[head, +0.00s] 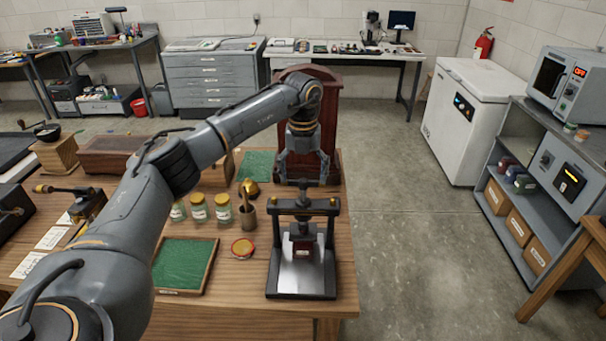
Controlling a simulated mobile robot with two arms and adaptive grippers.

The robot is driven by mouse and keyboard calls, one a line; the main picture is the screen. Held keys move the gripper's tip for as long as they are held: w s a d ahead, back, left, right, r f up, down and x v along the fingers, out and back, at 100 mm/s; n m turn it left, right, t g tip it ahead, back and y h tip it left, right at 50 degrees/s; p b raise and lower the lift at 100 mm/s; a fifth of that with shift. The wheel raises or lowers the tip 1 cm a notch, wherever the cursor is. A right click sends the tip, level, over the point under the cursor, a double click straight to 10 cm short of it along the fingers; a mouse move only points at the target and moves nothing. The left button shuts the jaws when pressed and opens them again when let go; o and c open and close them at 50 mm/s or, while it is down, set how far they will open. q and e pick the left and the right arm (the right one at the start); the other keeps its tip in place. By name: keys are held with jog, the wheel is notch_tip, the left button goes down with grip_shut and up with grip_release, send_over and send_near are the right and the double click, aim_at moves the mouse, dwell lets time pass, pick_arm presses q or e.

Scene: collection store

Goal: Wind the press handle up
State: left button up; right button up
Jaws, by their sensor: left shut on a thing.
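The press (303,206) stands at the front right of the wooden table. It has a black upright frame with brass knobs, a central screw and a shiny metal base plate (287,279). A small dark reddish block with a pale label (302,252) sits under the screw, above the plate. My left gripper (304,181) reaches down from above, over the middle of the crossbar. It is shut on the press handle at the top of the screw, and its fingers hide much of the handle. My right gripper is out of view.
Left of the press are a green mat in a wooden frame (185,265), a round red-rimmed tin (243,248), a wooden tool cup (247,217) and several jars (222,209). A tall dark-red wooden case (327,115) stands behind. Floor right of the table is clear.

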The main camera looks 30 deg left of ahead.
aim_at(304, 180)
pick_arm(q)
jog(key=shift+s+d+f, duration=0.15)
jog(key=shift+s+f, duration=0.05)
jog(key=shift+f, duration=0.35)
jog(key=o, duration=0.9)
jog(key=shift+o, duration=0.9)
jog(key=shift+w, duration=0.15)
jog(key=shift+r, duration=0.1)
notch_tip(304, 180, up, 12)
jog(key=shift+w, duration=0.1)
